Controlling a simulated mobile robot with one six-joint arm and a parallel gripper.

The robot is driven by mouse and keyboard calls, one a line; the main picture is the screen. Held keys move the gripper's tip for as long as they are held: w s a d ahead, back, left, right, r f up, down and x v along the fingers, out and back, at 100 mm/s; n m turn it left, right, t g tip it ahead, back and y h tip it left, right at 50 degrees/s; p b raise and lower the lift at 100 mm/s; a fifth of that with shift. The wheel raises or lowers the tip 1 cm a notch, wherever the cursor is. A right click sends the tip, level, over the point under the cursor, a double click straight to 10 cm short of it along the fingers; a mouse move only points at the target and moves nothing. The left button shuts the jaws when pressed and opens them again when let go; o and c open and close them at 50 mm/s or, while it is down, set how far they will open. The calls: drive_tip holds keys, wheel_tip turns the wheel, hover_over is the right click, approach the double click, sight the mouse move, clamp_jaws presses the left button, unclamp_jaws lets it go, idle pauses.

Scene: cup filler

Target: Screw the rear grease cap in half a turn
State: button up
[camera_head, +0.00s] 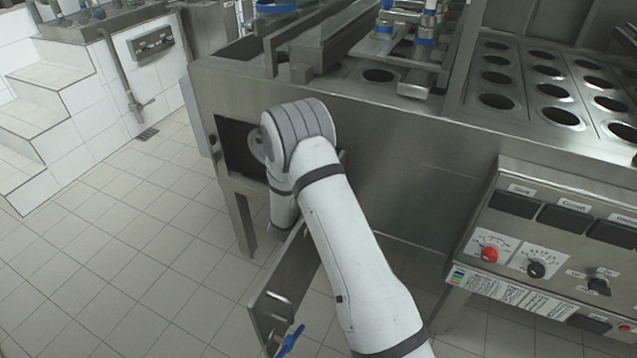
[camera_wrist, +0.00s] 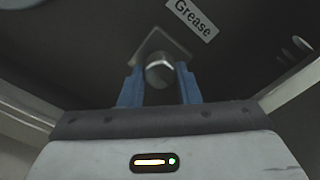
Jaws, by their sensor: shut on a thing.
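A metal grease cap (camera_wrist: 159,72) shows in the wrist view, in front of a square plate (camera_wrist: 178,48) on a dark wall. My gripper (camera_wrist: 159,82) has its two blue fingers on either side of the cap and is shut on it. A label reading "Grease" (camera_wrist: 192,18) is above the cap. In the head view my arm reaches into a dark opening (camera_head: 238,148) in the machine's side, and my gripper and the cap are hidden there.
An open metal door (camera_head: 282,290) with a blue-handled part hangs below the opening. A control panel (camera_head: 540,250) with knobs is at the right. The machine's top (camera_head: 480,80) has rows of round holes. White tiled steps (camera_head: 45,120) stand at the left, with clear floor between.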

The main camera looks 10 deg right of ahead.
drive_tip(key=shift+w+a+m+b, duration=0.1)
drive_tip(key=shift+m+b, duration=1.55)
drive_tip(key=shift+m, duration=1.15)
drive_tip(key=o, duration=1)
drive_tip(key=p+v, duration=0.1)
drive_tip(key=v, duration=0.6)
drive_tip(key=shift+s+a, duration=0.2)
drive_tip(key=shift+s, duration=0.15)
